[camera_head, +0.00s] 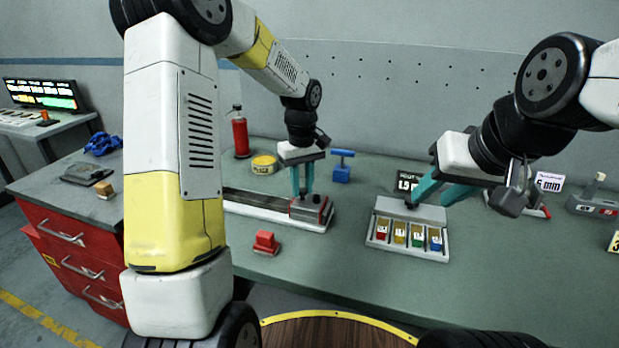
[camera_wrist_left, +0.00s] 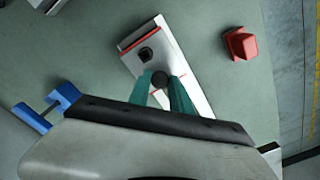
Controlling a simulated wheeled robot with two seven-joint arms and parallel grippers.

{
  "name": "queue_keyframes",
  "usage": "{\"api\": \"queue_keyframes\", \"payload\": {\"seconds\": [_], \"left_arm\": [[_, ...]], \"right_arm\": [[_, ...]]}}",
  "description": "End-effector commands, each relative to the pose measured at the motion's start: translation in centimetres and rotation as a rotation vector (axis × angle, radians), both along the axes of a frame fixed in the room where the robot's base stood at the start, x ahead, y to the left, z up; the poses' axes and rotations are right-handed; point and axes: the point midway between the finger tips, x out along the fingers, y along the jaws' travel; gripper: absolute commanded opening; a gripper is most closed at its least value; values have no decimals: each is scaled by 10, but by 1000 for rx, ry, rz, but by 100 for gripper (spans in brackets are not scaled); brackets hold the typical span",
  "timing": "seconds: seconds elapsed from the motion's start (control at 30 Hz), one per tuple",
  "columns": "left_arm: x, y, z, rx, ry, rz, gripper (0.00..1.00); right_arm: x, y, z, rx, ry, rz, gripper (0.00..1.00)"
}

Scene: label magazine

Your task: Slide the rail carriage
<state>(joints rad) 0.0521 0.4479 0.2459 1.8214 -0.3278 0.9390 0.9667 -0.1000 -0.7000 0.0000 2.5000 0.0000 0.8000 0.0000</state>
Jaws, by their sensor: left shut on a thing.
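A grey rail (camera_head: 258,205) lies on the green bench, with the rail carriage (camera_head: 312,212) at its right end. The carriage is grey with red edges; in the left wrist view (camera_wrist_left: 141,60) it has a dark round knob (camera_wrist_left: 160,79) on top. My left gripper (camera_head: 303,192) points down over the carriage, its teal fingers shut on the knob.
A red block (camera_head: 265,243) sits in front of the rail. Behind are a blue-handled tool (camera_head: 342,168), a yellow tin (camera_head: 264,165) and a red bottle (camera_head: 240,133). The label holder, with several coloured labels, stands to the right. The bench between rail and holder is clear.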

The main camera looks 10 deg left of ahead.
Motion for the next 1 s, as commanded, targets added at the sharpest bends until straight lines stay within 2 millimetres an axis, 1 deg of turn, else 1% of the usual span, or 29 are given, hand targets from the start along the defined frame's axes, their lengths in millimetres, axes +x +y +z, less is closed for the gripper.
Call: {"api": "queue_keyframes", "payload": {"seconds": [0.17,0.27,0.37,0.47,0.57,0.7,0.77,0.8,1.0], "left_arm": [[3,12,1,2,-2,4,0],[6,28,1,3,-3,6,0],[11,52,1,4,-4,10,0],[16,83,1,5,-4,11,0],[23,118,1,5,-4,12,0],[32,167,1,6,-5,12,0],[36,188,1,6,-4,10,0],[39,203,1,6,-4,10,0],[50,265,1,7,-4,9,0]], "right_arm": [[0,0,0,0,0,0,36],[0,0,0,0,0,0,36],[0,0,0,0,0,0,36],[0,0,0,0,0,0,36],[0,0,0,0,0,0,36],[0,0,0,0,0,0,36],[0,0,0,0,0,0,36],[0,0,0,0,0,0,36],[0,0,0,0,0,0,36]]}}
